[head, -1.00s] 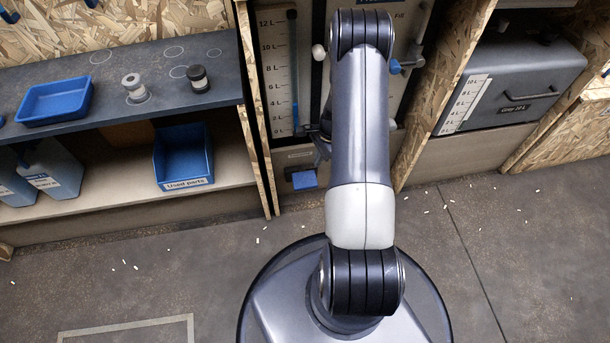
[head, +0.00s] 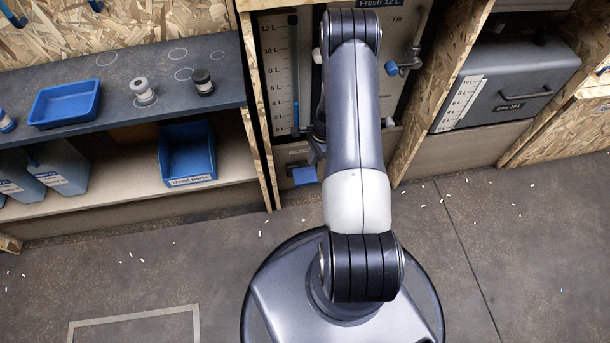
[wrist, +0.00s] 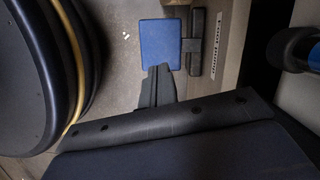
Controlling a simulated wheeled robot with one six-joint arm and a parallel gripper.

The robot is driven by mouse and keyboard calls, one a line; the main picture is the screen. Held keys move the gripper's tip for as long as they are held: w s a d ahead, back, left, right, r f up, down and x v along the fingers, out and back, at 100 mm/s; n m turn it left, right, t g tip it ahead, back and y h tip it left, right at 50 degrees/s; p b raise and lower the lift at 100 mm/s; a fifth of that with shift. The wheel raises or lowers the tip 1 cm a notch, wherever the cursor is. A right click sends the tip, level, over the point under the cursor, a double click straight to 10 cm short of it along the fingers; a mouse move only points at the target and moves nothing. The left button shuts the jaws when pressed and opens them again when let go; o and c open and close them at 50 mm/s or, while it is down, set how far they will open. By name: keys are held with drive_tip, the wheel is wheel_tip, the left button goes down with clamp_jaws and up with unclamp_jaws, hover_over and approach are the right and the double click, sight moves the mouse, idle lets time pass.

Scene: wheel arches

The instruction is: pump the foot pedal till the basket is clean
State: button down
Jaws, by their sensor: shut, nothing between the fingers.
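The foot pedal is a blue square pad (head: 304,175) low on the front of the middle cabinet, near the floor. In the wrist view the blue pedal (wrist: 161,43) is at top centre, beside a dark bracket. My gripper (wrist: 158,69) is shut and empty, its tips overlapping the near edge of the pedal in that view. I cannot tell whether they touch it. In the head view my arm hides most of the gripper; a dark part (head: 316,150) shows just above the pedal. I cannot make out a basket in either view.
A blue bin (head: 187,155) marked "Used parts" stands on the lower left shelf, with a blue tray (head: 64,103) above. A level gauge (head: 280,75) and blue-handled tap (head: 392,68) are on the middle panel. A grey tank (head: 505,85) is at right. The floor has scattered white bits.

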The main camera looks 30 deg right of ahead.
sight(306, 175)
drive_tip(key=shift+b+x, duration=1.6)
drive_tip(key=shift+x, duration=1.55)
